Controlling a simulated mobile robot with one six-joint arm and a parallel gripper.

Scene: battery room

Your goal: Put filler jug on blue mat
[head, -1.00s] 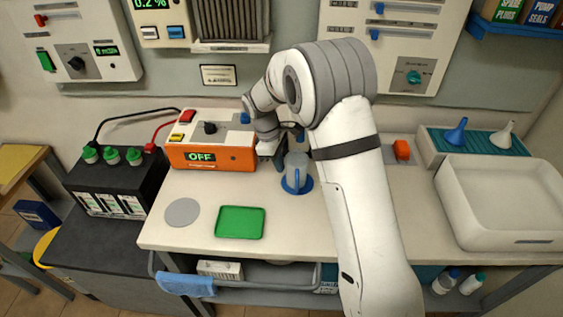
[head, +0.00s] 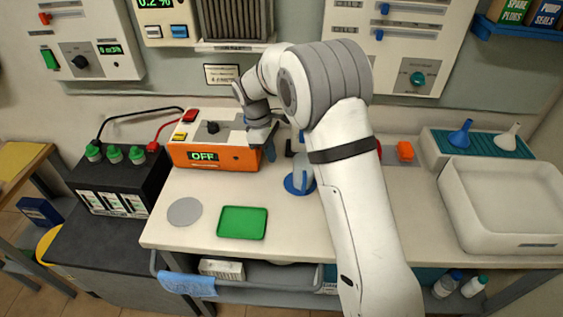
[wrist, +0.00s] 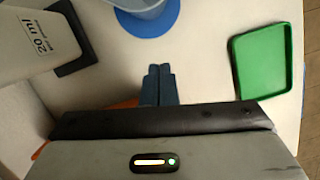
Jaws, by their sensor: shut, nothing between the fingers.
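The translucent grey-blue filler jug (head: 303,170) stands upright on the round blue mat (head: 291,187) on the bench, partly hidden by my arm in the head view. In the wrist view, the jug (wrist: 142,6) shows at the top edge, cut off, with the blue mat (wrist: 157,27) under and around it. My gripper (head: 270,153) is to the left of the jug, near the right end of the orange charger. In the wrist view, my gripper's fingers (wrist: 159,70) are together and empty, apart from the jug.
The orange charger (head: 213,157) reads OFF. A green tray (head: 242,222) and a grey disc (head: 184,211) lie at front left. A white container marked 20 ml (wrist: 35,40) is close by in the wrist view. A white basin (head: 500,205) stands at right.

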